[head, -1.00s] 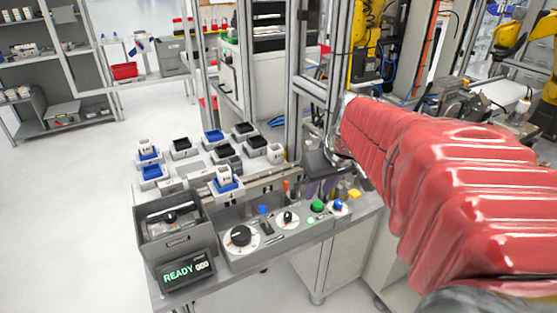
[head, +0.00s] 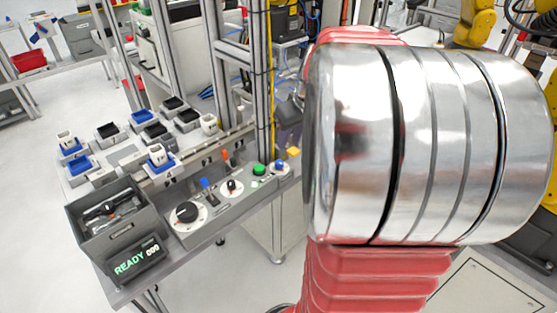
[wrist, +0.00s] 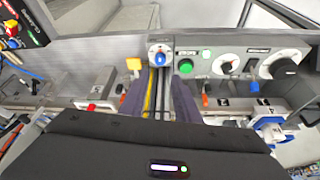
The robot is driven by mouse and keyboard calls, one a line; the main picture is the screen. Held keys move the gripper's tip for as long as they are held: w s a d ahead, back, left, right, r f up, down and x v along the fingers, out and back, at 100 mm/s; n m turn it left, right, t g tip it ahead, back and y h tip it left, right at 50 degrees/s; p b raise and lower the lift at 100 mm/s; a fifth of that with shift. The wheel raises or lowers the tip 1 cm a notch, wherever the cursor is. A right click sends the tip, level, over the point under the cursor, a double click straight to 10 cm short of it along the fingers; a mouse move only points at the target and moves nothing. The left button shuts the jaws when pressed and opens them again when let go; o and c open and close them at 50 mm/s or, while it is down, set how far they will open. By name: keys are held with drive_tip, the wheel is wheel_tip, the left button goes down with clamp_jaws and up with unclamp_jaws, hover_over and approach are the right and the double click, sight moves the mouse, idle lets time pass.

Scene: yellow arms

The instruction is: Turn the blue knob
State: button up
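The blue knob (head: 281,166) sits on a small white dial at the right end of the grey control panel (head: 222,207). In the wrist view the blue knob (wrist: 159,58) is upper centre, just beyond the gap between my fingertips and lined up with it. My gripper (wrist: 159,80) is open, with two purple fingers apart and nothing seen between them. The fingers look apart from the knob, but the exact distance is unclear. In the head view my silver and red arm covers the right side, and only a bit of the dark gripper shows behind the panel.
A green button (head: 259,169) and a yellow block (head: 293,152) flank the blue knob. Black knobs (head: 187,211), a blue lever (head: 205,184) and an orange lever (head: 225,155) stand further left. A grey bin (head: 108,214) and a READY display (head: 136,260) are at the left end. Metal posts rise behind.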

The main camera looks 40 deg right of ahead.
sight(279, 163)
drive_tip(key=x, duration=1.3)
drive_tip(key=shift+s, duration=0.15)
drive_tip(key=shift+c, duration=0.4)
drive_tip(key=c, duration=0.6)
drive_tip(key=shift+a, duration=0.2)
clamp_jaws()
drive_tip(key=shift+d, duration=0.1)
